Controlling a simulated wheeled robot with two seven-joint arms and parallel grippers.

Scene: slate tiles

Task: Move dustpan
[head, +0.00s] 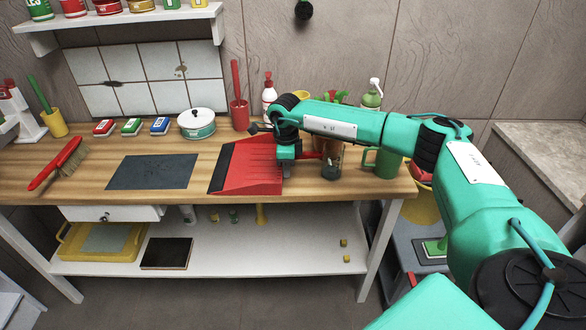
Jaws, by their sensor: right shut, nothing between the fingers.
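The red dustpan (248,170) lies on the wooden worktop, with its dark lip toward the left. Its handle side points right, partly hidden by my right gripper. My right gripper (286,172) is pointed down at the dustpan's right end, close to it or touching it; I cannot tell which. It is shut and holds nothing. My left gripper is out of view.
A dark flat mat (152,172) lies left of the dustpan. A red brush (58,163) lies farther left. A white pot (196,124) and a red cup (240,114) stand behind. A green mug (381,162) stands to the right.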

